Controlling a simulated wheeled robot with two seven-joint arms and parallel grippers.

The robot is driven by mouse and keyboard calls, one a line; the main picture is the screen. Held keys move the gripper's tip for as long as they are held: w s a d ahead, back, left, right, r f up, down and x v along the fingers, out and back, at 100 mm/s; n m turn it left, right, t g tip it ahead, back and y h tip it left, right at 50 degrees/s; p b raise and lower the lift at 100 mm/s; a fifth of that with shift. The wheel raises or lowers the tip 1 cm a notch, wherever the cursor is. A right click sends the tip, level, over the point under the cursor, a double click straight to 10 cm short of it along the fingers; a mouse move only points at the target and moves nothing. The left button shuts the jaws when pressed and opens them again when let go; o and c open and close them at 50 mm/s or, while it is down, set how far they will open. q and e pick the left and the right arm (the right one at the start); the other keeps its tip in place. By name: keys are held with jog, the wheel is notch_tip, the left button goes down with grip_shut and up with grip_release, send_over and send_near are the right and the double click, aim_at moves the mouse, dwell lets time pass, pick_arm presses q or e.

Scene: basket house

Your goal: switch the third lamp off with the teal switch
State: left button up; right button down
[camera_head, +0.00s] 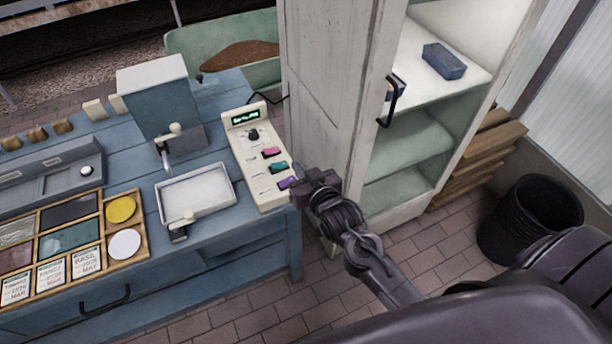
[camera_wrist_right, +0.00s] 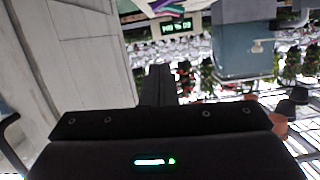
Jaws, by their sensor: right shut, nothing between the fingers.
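The cream control panel (camera_head: 247,163) stands on the right end of the blue table. It has a green display, a dark knob (camera_head: 253,135), a pink switch (camera_head: 271,152), the teal switch (camera_head: 278,167) and a purple switch (camera_head: 288,183) nearest the front. My right gripper (camera_head: 302,190) is shut and empty, at the panel's right front edge close to the purple switch. I cannot tell whether it touches it. In the right wrist view the shut fingers (camera_wrist_right: 159,85) show below the display (camera_wrist_right: 175,28). No lamp is clearly recognisable. My left gripper is out of view.
A white cabinet (camera_head: 328,95) with a black handle stands close right of the panel. A white tray (camera_head: 195,192), a blue-grey box device (camera_head: 158,95) and a wooden sample tray (camera_head: 137,215) occupy the table. A black bin (camera_head: 530,218) stands on the floor at right.

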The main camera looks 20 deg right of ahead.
jog(key=v, duration=0.2)
jog(key=shift+s+d+r, duration=0.15)
jog(key=shift+s, duration=0.25)
